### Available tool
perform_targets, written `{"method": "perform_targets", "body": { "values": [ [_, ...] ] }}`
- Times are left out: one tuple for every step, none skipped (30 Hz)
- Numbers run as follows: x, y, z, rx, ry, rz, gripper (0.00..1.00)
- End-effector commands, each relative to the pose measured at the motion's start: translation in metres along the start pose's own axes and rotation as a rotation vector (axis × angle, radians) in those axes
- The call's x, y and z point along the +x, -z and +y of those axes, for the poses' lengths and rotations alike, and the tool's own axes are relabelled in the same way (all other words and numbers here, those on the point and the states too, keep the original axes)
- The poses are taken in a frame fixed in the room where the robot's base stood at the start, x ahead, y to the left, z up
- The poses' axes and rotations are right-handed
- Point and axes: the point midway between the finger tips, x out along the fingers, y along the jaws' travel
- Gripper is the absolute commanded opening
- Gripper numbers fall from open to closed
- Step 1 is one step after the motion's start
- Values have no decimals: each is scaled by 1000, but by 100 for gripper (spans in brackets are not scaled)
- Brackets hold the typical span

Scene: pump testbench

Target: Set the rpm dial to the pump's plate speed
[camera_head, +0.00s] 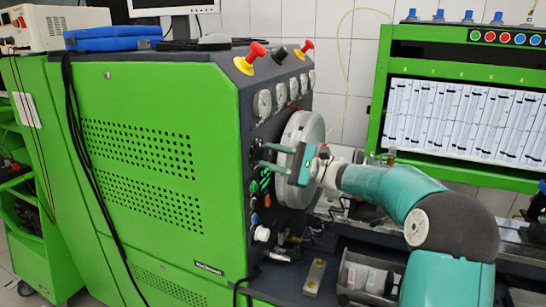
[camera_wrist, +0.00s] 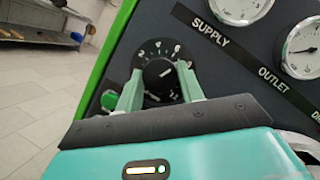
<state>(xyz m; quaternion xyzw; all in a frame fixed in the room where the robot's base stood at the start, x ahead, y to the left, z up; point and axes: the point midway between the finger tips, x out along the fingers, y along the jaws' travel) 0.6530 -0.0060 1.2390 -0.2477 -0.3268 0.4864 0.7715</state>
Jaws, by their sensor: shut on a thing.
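The rpm dial (camera_wrist: 158,88) shows in the wrist view as a black knob with a white pointer line on a dark scale with white numbers. The pointer is aimed up and to the right; the exact value is too small to read. My gripper (camera_wrist: 160,76) is shut on the knob, with one pale green finger on each side. In the head view my gripper (camera_head: 264,158) is at the front panel of the green testbench (camera_head: 150,150), and the dial is hard to make out there. I cannot make out a pump plate with a readable speed in either view.
A green button (camera_wrist: 109,100) is just left of the dial. The SUPPLY and OUTLET gauges (camera_wrist: 303,48) are to its right.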

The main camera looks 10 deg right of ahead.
Motion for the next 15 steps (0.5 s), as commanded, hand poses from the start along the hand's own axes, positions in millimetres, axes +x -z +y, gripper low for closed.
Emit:
{"method": "perform_targets", "body": {
  "values": [
    [-1,0,1,33,14,1,15],
    [-1,0,1,55,23,0,15],
    [-1,0,1,80,34,0,15],
    [-1,0,1,99,41,0,15],
    [-1,0,1,115,48,0,15],
    [-1,0,1,137,58,-1,15],
    [0,0,1,151,64,-1,15],
    [0,0,1,165,69,-1,15],
    [0,0,2,181,75,-1,15],
    [0,0,2,191,80,-2,15],
    [0,0,2,201,84,-3,15],
    [0,0,2,213,89,-3,15],
    [0,0,2,221,92,-4,15],
    [0,0,2,227,95,-4,15],
    [0,0,2,234,98,-4,15]
  ]
}}
